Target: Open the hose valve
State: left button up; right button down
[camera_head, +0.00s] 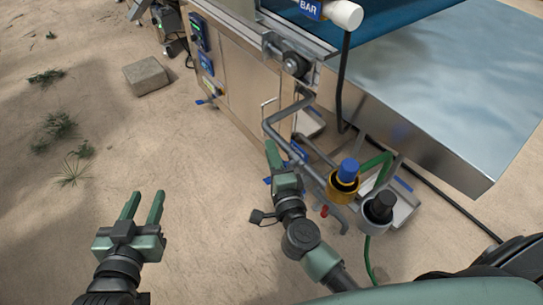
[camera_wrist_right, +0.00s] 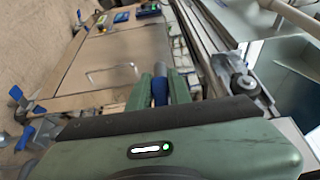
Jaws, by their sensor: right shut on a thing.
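My right gripper (camera_head: 283,157) is beside the bent grey pipe frame of the machine, its fingers pointing up and away. In the right wrist view, the green fingers of this gripper (camera_wrist_right: 160,84) are closed on a blue handle (camera_wrist_right: 160,93) in front of a grey tube. The valve body is mostly hidden, and I cannot tell how far the handle is turned. A green hose (camera_head: 376,164) runs by the pipe frame. My left gripper (camera_head: 142,207) is open and empty over bare sandy ground, well left of the machine.
The wooden machine cabinet (camera_head: 240,80) and metal table (camera_head: 430,110) stand behind and to the right. A stone block (camera_head: 146,76) lies on open sand.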

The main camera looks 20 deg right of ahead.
jog(key=shift+d, duration=0.1)
pick_arm(q)
jog(key=shift+w+r, duration=0.1)
jog(key=shift+r, duration=0.25)
pick_arm(e)
jog(key=c, duration=1.3)
grip_release()
pick_arm(q)
jog(key=shift+d, duration=0.1)
jog(key=shift+f, duration=0.2)
pick_arm(e)
jog(key=s, duration=0.7)
jog(key=shift+s+a, duration=0.2)
jog(key=shift+s, duration=0.2)
